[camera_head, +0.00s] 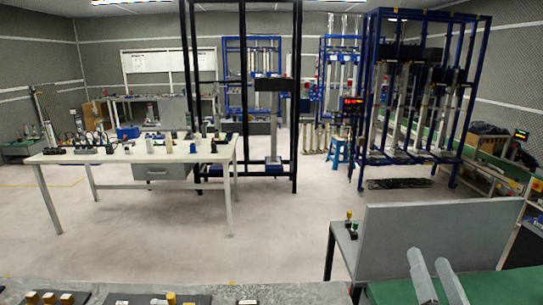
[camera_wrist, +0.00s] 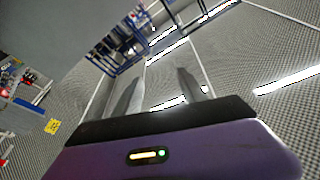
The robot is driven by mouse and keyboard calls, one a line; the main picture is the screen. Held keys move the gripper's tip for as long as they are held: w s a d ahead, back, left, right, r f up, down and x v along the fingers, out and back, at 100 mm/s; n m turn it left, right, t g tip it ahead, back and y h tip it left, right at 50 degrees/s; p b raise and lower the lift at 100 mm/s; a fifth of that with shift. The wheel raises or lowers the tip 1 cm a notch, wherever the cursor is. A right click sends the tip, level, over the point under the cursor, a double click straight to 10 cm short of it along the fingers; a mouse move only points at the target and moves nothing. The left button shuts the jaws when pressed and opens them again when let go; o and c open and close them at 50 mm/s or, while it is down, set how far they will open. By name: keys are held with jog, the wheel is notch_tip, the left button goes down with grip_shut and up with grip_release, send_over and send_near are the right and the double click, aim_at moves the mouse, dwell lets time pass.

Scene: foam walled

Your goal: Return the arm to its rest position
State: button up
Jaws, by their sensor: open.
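My gripper (camera_wrist: 160,74) shows in the wrist view, with its two grey fingers apart and nothing between them. Behind the fingers are a black bar and a purple housing with a small lit indicator. The fingers point toward the patterned room walls and a blue frame, seen strongly tilted, and touch nothing that I can see. In the head view two pale grey rounded bars stick up at the lower right edge; I cannot tell whether they are my fingers. The rest of my arm is not clearly visible.
A white table (camera_head: 100,157) with small parts stands at the left. A black frame (camera_head: 298,100) and a blue rack (camera_head: 474,80) stand farther back. A grey panel (camera_head: 430,238) rises beside a green surface (camera_head: 510,285) at the lower right. The middle floor is clear.

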jog(key=s+a+f+n+g+y, duration=0.1)
jog(key=s+f, duration=0.5)
jog(key=s, duration=0.6)
jog(key=s+a+f+n+g+y, duration=0.1)
jog(key=s+a+f+n+g, duration=0.2)
jog(key=s, duration=0.9)
jog(key=s+a+f+n+g, duration=0.1)
jog(key=s+a+f+n, duration=0.1)
jog(key=s+f, duration=0.6)
jog(key=s+a, duration=0.1)
jog(key=s, duration=0.3)
jog(key=shift+a+f+g+y, duration=0.3)
jog(key=shift+a+g+y, duration=0.1)
